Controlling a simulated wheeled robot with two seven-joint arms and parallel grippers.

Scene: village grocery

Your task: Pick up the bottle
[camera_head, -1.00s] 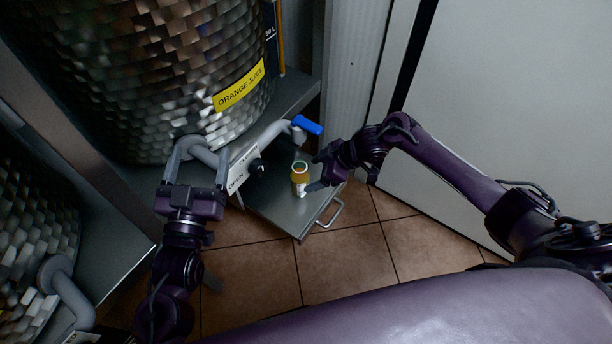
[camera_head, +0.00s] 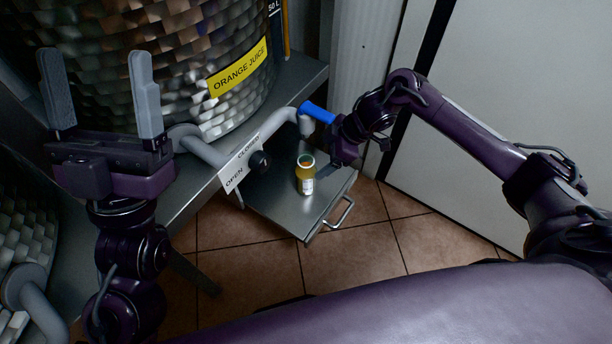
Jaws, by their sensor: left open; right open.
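The bottle (camera_head: 306,176) is small, with orange-yellow contents, a white label and an open top. It stands upright on a grey metal tray (camera_head: 285,208) below the juice tap. My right gripper (camera_head: 325,172) is just to the right of the bottle, close to it; its fingers are partly hidden, and I cannot tell whether they touch the bottle. My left gripper (camera_head: 100,95) is open and empty at the left, fingers pointing up, well away from the bottle.
A large woven-metal orange juice tank (camera_head: 150,60) stands behind. Its pipe with a blue handle (camera_head: 317,112) and an OPEN/CLOSED sign (camera_head: 241,163) hangs over the tray. The tray has a front handle (camera_head: 341,213). Tiled floor (camera_head: 350,255) lies clear in front.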

